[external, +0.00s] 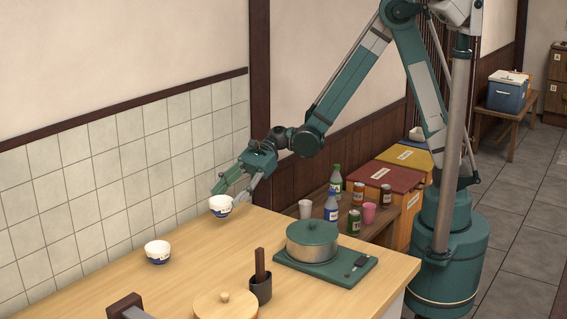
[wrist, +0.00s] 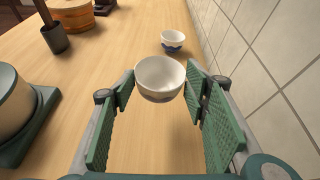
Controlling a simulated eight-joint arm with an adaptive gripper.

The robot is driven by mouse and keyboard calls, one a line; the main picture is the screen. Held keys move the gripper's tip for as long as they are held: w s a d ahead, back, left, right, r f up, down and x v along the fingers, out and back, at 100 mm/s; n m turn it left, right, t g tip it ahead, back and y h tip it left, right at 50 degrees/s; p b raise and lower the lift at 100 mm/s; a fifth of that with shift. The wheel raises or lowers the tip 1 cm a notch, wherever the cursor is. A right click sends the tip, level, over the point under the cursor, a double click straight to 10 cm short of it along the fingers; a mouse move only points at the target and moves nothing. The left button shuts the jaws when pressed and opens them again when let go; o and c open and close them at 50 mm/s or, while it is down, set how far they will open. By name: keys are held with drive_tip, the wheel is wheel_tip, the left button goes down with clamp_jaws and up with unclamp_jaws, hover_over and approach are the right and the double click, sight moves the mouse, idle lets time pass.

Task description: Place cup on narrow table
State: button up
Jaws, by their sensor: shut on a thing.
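My gripper (external: 227,194) is shut on a white bowl-shaped cup with a blue lower band (external: 219,204), near the tiled wall over the wooden counter. In the wrist view the cup (wrist: 160,76) sits upright between the green fingertips of my gripper (wrist: 160,88). Whether its base touches the counter is hard to tell. A second similar cup (external: 157,251) stands on the counter; it also shows beyond the held one in the wrist view (wrist: 173,40). A low, narrow dark wood table (external: 381,237) stands past the counter's far edge, partly hidden by it.
On the narrow table are a white cup (external: 305,209), a pink cup (external: 369,213), bottles (external: 331,206) and cans. The counter (external: 205,272) holds a pot (external: 312,243) on a green board, a dark utensil holder (external: 260,289) and a lidded wooden tub (external: 226,306). Coloured boxes (external: 375,188) stand behind.

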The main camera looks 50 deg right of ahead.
drive_tip(key=s+a+r+n+g, duration=0.1)
drive_tip(key=s+a+n+g, duration=0.1)
drive_tip(key=s+a, duration=0.6)
drive_tip(key=s+a+r+n+g+p, duration=0.1)
drive_tip(key=s+a+r+n+g, duration=0.1)
drive_tip(key=s+a, duration=0.7)
drive_tip(key=a, duration=0.4)
drive_tip(key=shift+a+g+h, duration=0.3)
drive_tip(key=shift+h, duration=0.1)
drive_tip(key=shift+f, duration=0.15)
drive_tip(key=shift+f+b, duration=0.5)
drive_tip(key=shift+f, duration=1.9)
drive_tip(key=shift+f+b, duration=0.7)
drive_tip(key=shift+f, duration=1.6)
drive_tip(key=shift+f, duration=0.2)
